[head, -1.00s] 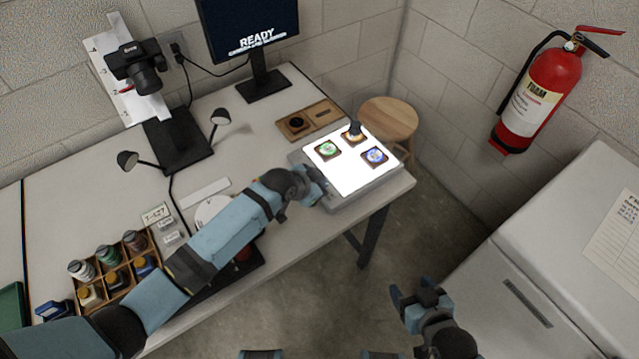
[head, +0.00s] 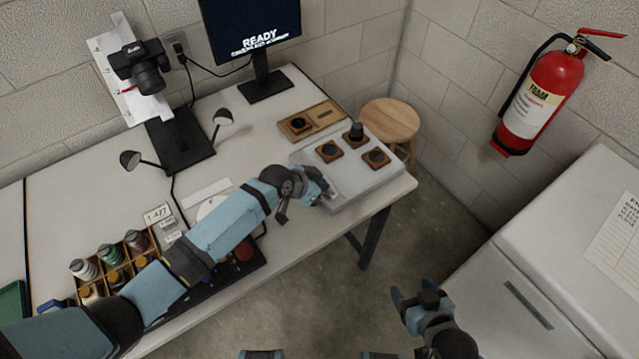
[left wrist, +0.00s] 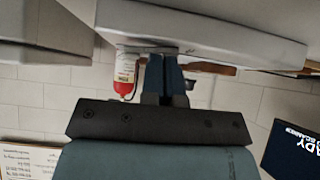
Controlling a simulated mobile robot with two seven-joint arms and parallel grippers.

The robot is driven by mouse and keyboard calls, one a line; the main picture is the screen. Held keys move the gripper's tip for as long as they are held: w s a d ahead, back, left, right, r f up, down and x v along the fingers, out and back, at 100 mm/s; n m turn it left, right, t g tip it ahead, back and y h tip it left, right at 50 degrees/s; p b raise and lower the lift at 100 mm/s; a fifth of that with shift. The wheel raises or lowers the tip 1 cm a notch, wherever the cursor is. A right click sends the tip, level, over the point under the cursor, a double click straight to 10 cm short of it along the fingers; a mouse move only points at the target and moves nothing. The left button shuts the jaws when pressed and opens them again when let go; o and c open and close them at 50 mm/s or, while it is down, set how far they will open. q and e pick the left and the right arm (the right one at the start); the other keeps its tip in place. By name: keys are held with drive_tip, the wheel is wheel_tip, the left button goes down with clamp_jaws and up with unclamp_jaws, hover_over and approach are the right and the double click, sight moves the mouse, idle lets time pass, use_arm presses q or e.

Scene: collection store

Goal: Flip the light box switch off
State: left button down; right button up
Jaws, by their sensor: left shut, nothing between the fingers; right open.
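The light box (head: 349,187) sits at the right end of the table in the head view. Its top panel is unlit and grey, with several dark pieces on small brown squares on it. My left gripper (head: 325,190) is shut and empty at the box's front-left edge, by the switch area; the switch itself is hidden behind it or too small to make out. In the left wrist view the shut fingers (left wrist: 161,75) are close to the pale edge of the box (left wrist: 200,32). My right gripper (head: 418,300) is open and empty, low over the floor, away from the table.
A wooden tray (head: 311,120) lies behind the light box, and a round stool (head: 390,120) stands behind its right side. A camera stand (head: 178,140), a monitor (head: 250,30) and a bottle rack (head: 112,268) are on the table. A fire extinguisher (head: 540,95) hangs on the wall.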

use_arm(q)
drive_tip(key=shift+s+d, duration=0.5)
drive_tip(key=shift+s, duration=0.1)
drive_tip(key=shift+s+d+f, duration=0.1)
drive_tip(key=shift+f, duration=0.05)
drive_tip(key=shift+r+p, duration=0.2)
drive_tip(key=shift+p, duration=0.2)
drive_tip(key=r+p, duration=0.1)
drive_tip(key=r, duration=0.1)
drive_tip(key=r+p, duration=0.2)
drive_tip(key=shift+w, duration=0.4)
drive_tip(key=w+a+v, duration=0.1)
drive_tip(key=v, duration=0.9)
drive_tip(key=shift+a+f, duration=0.15)
drive_tip(key=shift+a, duration=0.1)
